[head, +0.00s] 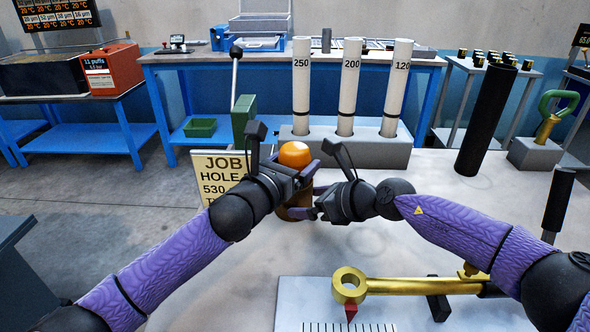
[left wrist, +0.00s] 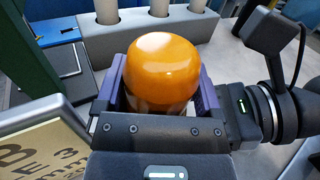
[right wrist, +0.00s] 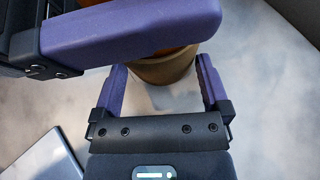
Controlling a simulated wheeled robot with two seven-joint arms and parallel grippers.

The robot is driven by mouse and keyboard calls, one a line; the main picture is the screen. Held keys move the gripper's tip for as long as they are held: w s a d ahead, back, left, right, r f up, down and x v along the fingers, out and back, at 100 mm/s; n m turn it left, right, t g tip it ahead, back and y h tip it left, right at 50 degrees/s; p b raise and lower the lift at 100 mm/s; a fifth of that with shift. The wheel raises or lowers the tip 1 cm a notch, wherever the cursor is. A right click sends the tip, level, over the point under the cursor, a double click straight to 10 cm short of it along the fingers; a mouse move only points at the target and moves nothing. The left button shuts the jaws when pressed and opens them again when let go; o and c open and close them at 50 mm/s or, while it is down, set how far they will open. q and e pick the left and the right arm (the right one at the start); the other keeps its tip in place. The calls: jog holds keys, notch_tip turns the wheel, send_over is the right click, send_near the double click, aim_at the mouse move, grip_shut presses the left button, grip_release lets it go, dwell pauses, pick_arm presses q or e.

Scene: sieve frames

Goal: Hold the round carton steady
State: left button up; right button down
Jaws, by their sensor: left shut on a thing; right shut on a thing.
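The round carton (head: 295,154) stands upright on the pale bench, with a glossy orange top and a brown lower body. Its orange top fills the space between the fingers in the left wrist view (left wrist: 165,65). My left gripper (head: 306,173) is shut on the carton's upper part. My right gripper (head: 314,203) is lower, from the right, and shut on the carton's lower brown body. That body shows beyond the right fingers in the right wrist view (right wrist: 160,68), partly hidden by a purple finger of my left gripper. The grippers cover much of its middle.
A grey rack (head: 360,152) with tubes marked 250, 200 and 120 stands behind the carton. A job sign (head: 215,165) and green lever-handled device (head: 243,122) are at left. A black cylinder (head: 487,120) stands right. A brass ring-ended tool (head: 400,287) lies in front.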

pick_arm(q)
notch_tip(320, 180, up, 10)
jog(key=shift+f, duration=0.1)
pick_arm(e)
grip_release()
